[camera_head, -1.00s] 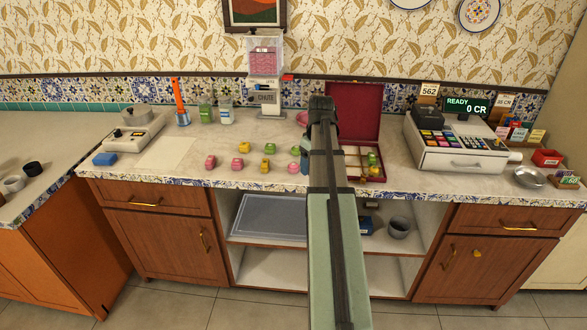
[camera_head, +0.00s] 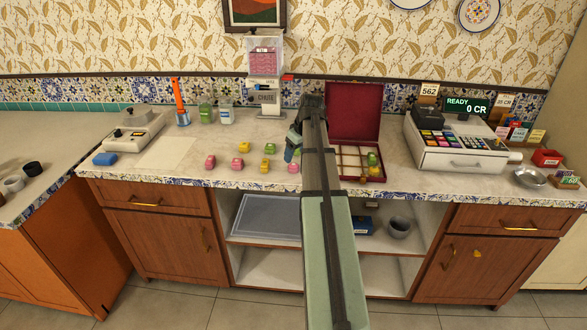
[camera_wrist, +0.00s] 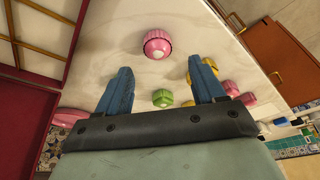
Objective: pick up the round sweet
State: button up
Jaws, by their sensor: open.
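Several small sweets in pink, yellow and green lie on the counter in the head view, left of my gripper (camera_head: 291,151). In the wrist view a round pink sweet with a pale top (camera_wrist: 157,44) lies just beyond the fingertips, about midway between them. It appears to be the pink one (camera_head: 293,167) near the counter's front in the head view. In the wrist view my gripper (camera_wrist: 160,67) is open, its two blue fingers apart with nothing held. A green sweet (camera_wrist: 162,98) shows between the fingers, and a yellow sweet (camera_wrist: 210,62) is partly hidden by the right finger.
A cash register (camera_head: 455,151) is farther right. A dispenser (camera_head: 266,80) stands behind. A pale sheet (camera_head: 168,152) lies left of the sweets.

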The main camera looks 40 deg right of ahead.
aim_at(294, 164)
jog(key=shift+x, duration=2.85)
jog(key=shift+s+d, duration=0.1)
jog(key=shift+s, duration=0.1)
jog(key=shift+c, duration=0.5)
jog(key=c, duration=1)
